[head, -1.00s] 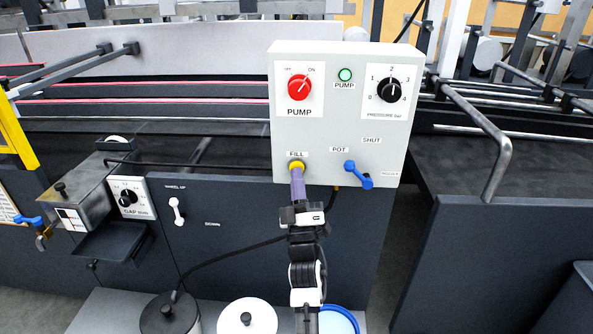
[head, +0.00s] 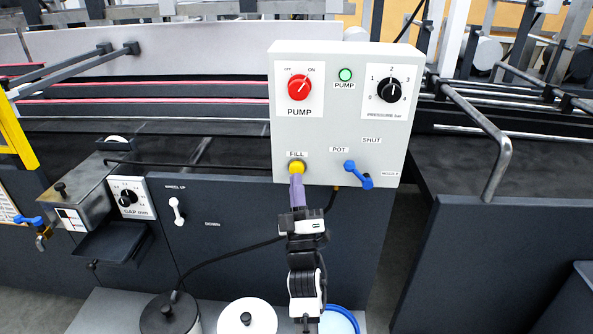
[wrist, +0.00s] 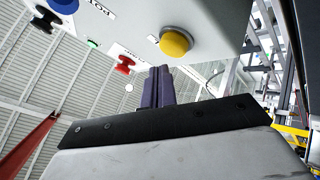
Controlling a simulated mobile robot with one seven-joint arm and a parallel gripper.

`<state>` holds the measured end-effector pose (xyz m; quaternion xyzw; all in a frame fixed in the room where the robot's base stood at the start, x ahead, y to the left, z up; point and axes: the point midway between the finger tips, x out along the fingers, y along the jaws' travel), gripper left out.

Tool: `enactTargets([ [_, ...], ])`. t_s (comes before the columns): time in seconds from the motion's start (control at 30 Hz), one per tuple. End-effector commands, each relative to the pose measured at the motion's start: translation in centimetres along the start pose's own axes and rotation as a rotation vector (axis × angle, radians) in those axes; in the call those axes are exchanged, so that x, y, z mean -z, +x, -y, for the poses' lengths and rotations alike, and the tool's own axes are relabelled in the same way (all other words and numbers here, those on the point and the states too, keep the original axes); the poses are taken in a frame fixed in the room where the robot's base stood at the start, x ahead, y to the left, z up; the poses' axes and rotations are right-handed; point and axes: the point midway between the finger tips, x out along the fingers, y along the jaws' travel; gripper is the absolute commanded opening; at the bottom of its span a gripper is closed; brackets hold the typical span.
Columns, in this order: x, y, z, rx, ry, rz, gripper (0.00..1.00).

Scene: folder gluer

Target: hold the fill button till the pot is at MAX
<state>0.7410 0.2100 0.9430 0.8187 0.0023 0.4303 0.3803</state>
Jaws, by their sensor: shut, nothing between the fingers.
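The round yellow fill button (head: 296,167) sits at the lower left of the light grey control box (head: 335,118), under the FILL label. It also shows in the wrist view (wrist: 175,42), domed in a grey collar. My gripper (head: 297,180) is shut and empty, its purple fingers pointing up just below the button. In the wrist view the fingertips (wrist: 159,72) look apart from the button. A metal box (head: 75,190) at the left, perhaps the pot, has a small white, dark and red gauge plate (head: 72,218); no MAX mark is readable.
The box also carries a red pump knob (head: 299,88), a green lamp (head: 345,75), a black pressure knob (head: 388,90) and a blue lever (head: 358,175) near POT. Lidded containers (head: 248,317) stand below. A black hose (head: 225,257) runs behind my arm.

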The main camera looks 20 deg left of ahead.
Motion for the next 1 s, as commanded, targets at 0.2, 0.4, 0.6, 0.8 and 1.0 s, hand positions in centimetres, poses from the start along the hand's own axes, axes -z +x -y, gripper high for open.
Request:
enactTargets([
  [0.2, 1.1, -1.6, -1.1, 0.001, 0.000, 0.001, 0.00],
  [0.4, 2.0, -2.8, -2.0, 0.001, 0.001, 0.001, 0.00],
  [0.6, 2.3, -3.2, -2.3, 0.001, 0.000, 0.001, 0.00],
  [0.8, 2.3, -3.2, -2.3, 0.000, 0.000, 0.000, 0.00],
  [1.0, 2.6, -3.0, -2.4, -0.003, 0.009, -0.005, 0.00],
])
